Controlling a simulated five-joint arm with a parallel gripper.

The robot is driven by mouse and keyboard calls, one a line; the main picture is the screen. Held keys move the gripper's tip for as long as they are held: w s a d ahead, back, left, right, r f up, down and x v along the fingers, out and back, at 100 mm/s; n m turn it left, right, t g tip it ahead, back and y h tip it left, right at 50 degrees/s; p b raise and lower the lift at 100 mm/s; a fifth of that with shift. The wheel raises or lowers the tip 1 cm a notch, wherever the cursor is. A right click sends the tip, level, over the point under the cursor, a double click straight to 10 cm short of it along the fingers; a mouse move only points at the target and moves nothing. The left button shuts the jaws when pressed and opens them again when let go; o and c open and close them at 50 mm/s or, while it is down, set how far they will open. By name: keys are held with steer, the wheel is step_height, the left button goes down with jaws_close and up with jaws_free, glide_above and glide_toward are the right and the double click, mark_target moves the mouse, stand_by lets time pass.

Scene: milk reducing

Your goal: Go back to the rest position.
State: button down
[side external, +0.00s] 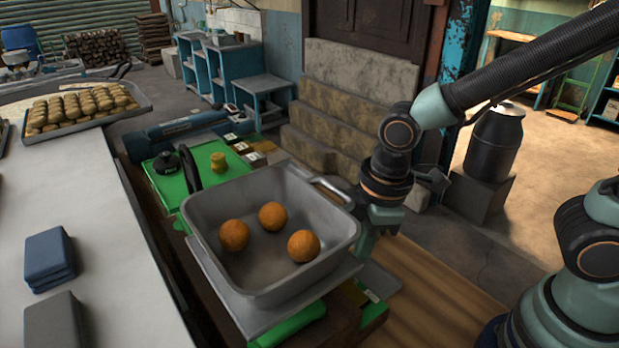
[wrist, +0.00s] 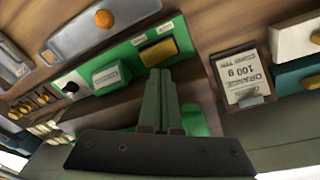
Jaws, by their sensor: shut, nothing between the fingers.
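My gripper (side external: 368,240) is at the right side of a grey metal pan (side external: 335,222), close to its right handle. In the side external view its fingertips are partly hidden behind the pan's rim. In the wrist view my gripper's two fingers (wrist: 159,72) lie together with nothing between them. Three orange balls (side external: 271,216) rest apart on the pan's floor. The wrist view shows one orange ball (wrist: 104,18) in a grey tray-like container (wrist: 75,44) at the upper left.
A green unit (side external: 168,180) sits behind the pan.

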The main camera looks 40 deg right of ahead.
steer(key=w+d+r+m+t, duration=0.2)
steer(key=d+r+m+t, duration=0.2)
steer(key=d+r+m, duration=0.7)
steer(key=d+m, duration=0.1)
steer(key=d, duration=0.2)
steer(key=shift+d+r+h, duration=0.15)
steer(key=shift+r+h, duration=0.05)
steer(key=shift+h, duration=0.1)
